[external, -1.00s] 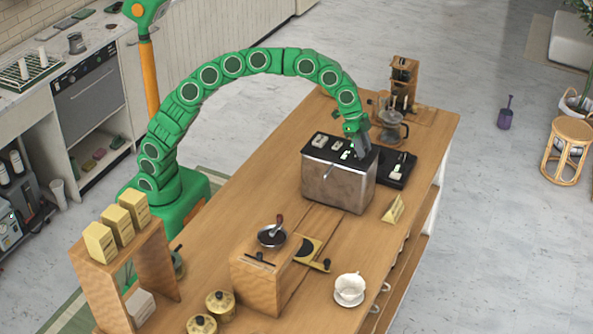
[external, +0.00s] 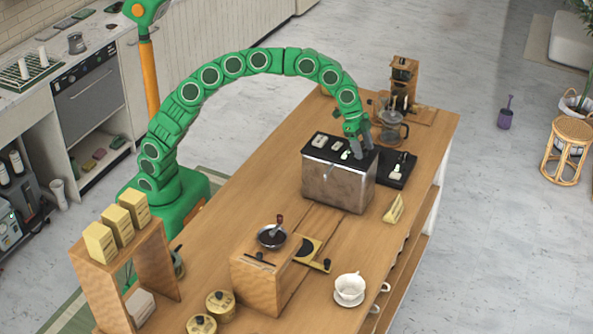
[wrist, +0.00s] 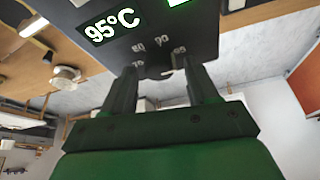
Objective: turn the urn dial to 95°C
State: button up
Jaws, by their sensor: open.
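The urn (external: 338,186) is a metal box with a black top, standing on the wooden counter. My gripper (external: 360,153) is over the right part of its top. In the wrist view, my gripper (wrist: 160,80) is open, with its fingers on either side of the dial (wrist: 159,72), a dark, mostly hidden shape. I cannot tell whether they touch it. Scale numbers 80, 90 and 95 show around the dial. A green-edged panel (wrist: 112,24) on the urn's dark top reads 95°C. The dial's pointer is not clear.
A black scale tray (external: 397,172) lies right of the urn, with a glass carafe (external: 391,128) behind it. A yellow wedge-shaped card (external: 394,209) stands in front to the right. The counter (external: 250,195) left of the urn is clear.

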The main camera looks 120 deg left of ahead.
jog(key=v, duration=0.7)
jog(key=shift+r, duration=0.35)
jog(key=shift+s, duration=0.15)
